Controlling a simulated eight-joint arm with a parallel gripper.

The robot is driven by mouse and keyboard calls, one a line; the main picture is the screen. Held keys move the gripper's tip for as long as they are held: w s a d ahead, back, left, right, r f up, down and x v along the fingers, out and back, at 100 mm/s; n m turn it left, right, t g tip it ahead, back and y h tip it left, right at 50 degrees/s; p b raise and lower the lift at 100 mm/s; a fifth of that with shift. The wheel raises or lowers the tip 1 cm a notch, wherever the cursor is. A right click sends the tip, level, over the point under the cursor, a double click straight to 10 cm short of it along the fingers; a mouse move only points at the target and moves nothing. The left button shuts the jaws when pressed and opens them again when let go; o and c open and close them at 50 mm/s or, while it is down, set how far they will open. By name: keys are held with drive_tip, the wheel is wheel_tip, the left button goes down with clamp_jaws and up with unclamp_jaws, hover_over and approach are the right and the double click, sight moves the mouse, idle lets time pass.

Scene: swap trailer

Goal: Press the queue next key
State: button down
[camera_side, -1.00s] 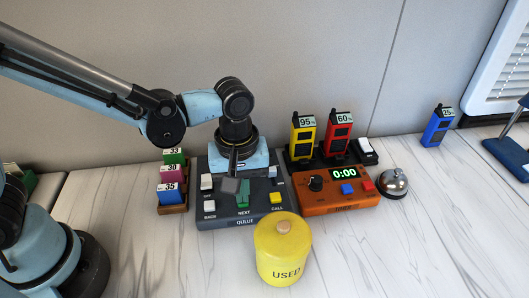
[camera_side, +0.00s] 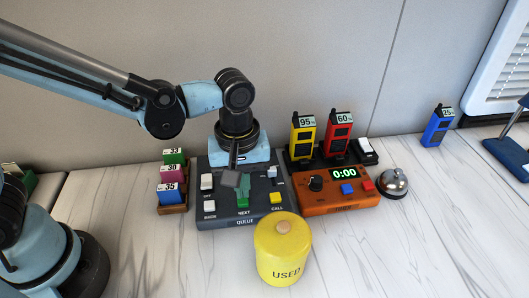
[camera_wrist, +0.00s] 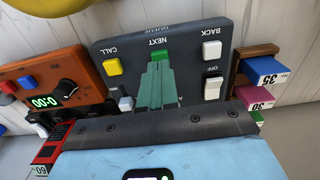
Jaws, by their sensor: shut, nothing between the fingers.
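The queue panel (camera_side: 216,213) is a dark grey box with labelled keys. Its green NEXT key (camera_side: 243,199) sits near the front middle; in the wrist view the key (camera_wrist: 161,57) shows just beyond my fingertips. My gripper (camera_side: 232,180) is shut and empty, pointing down over the panel beside the green key in the side view. The closed fingers (camera_wrist: 159,72) overlap the key's near part in the wrist view. I cannot tell whether they touch it. The white BACK key (camera_side: 209,205) and yellow CALL key (camera_side: 277,197) flank the green key.
A yellow USED pot (camera_side: 283,252) stands in front of the panel. The orange timer box (camera_side: 325,202) and a silver bell (camera_side: 394,184) are to the right, a wooden rack (camera_side: 173,208) with numbered blocks to the left.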

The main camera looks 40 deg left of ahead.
wheel_tip(320, 180, up, 11)
idle(0.5)
drive_tip(key=shift+r, duration=0.1)
idle(0.4)
drive_tip(key=s+a+f+m+t, duration=0.1)
drive_tip(key=a+m+t, duration=0.2)
drive_tip(key=a, duration=0.5)
drive_tip(key=s+a+f+m+t, duration=0.1)
drive_tip(key=a+f+m+t, duration=0.1)
drive_tip(key=a+m+t, duration=0.2)
drive_tip(key=a+m, duration=0.2)
drive_tip(key=a, duration=0.2)
drive_tip(key=shift+a+f, duration=0.3)
drive_tip(key=shift+a, duration=0.05)
